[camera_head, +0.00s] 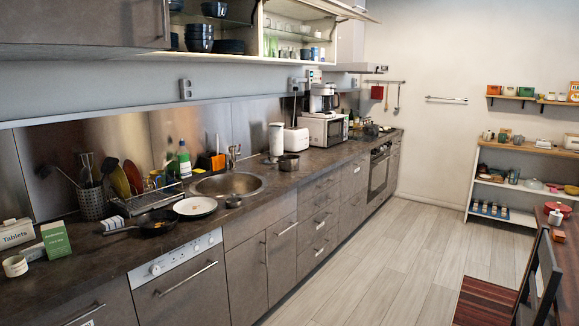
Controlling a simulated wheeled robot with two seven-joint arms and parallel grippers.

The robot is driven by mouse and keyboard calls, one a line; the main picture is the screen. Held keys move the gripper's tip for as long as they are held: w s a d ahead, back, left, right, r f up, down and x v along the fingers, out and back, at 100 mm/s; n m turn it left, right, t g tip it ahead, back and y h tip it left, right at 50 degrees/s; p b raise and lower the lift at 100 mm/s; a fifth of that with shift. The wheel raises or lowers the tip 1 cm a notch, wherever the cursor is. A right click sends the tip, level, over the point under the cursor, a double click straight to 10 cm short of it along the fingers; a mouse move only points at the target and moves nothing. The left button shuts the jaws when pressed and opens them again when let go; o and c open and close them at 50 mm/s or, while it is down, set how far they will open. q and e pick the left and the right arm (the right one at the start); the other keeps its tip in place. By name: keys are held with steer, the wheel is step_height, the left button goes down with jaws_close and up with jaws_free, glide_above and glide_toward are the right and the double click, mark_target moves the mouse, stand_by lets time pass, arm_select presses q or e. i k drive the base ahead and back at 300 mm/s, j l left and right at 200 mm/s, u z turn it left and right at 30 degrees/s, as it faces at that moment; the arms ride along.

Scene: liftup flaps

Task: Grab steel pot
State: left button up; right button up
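A small steel pot (289,163) stands upright on the dark countertop, just right of the sink and near the counter's front edge. It looks grey and metallic, and no gripper touches it. Darker cookware (372,130) sits on the stove at the far end, too small to make out clearly. Neither of my grippers shows in the head view.
The sink (228,184) with its tap lies left of the pot. A toaster (297,140) and a white microwave (325,129) stand behind it. A plate (195,206) and black pan (155,222) are nearer. A chair (541,270) stands right; the floor (400,250) between is clear.

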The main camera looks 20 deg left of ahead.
mark_target(286, 162)
steer(key=i+l, duration=0.1)
steer(key=i, duration=0.4)
steer(key=i+u, duration=0.1)
steer(key=i, duration=0.4)
steer(key=i+l, duration=0.2)
steer(key=i, duration=0.25)
steer(key=i+l, duration=0.1)
steer(key=i, duration=0.4)
steer(key=i+l+u, duration=0.1)
steer(key=i, duration=0.4)
steer(key=i+l, duration=0.2)
steer(key=i, duration=0.25)
steer(key=i+l+u, duration=0.1)
steer(key=i, duration=0.4)
steer(key=i+l, duration=0.25)
steer(key=i, duration=0.25)
